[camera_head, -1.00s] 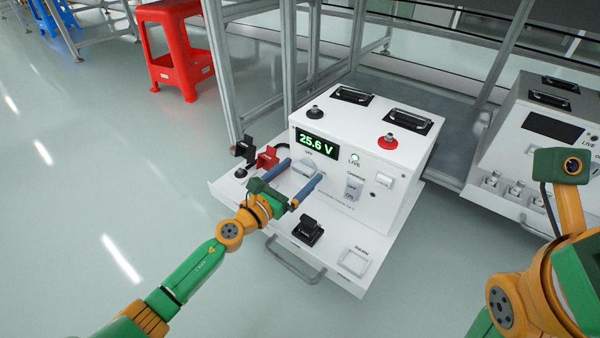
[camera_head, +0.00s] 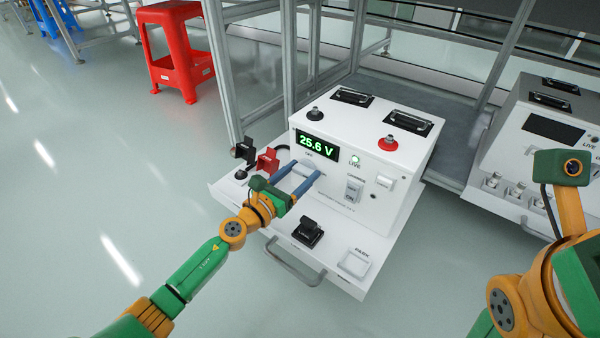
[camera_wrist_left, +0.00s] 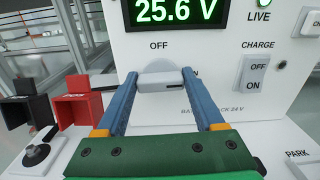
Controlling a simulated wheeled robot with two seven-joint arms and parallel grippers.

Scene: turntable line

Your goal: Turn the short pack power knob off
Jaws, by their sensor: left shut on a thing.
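The white pack unit (camera_head: 345,205) has a green display (camera_head: 314,143) reading 25.6 V and a lit green LIVE lamp (camera_head: 355,160). Its white power knob (camera_wrist_left: 162,78) sits below the display, under the word OFF, with its bar lying roughly sideways. My left gripper (camera_head: 306,167) reaches the front panel from the left. In the left wrist view its two blue fingers (camera_wrist_left: 160,84) are shut on the knob's two ends. In the head view the fingers partly hide the knob. My right arm shows at the right edge; its fingers do not show.
Black and red connectors (camera_head: 267,160) stand left of the knob. A CHARGE switch (camera_head: 353,189) is right of it. A black holder (camera_head: 308,233) and a PARK square (camera_head: 355,263) lie on the front shelf. A second unit (camera_head: 540,135) with a dark display stands right.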

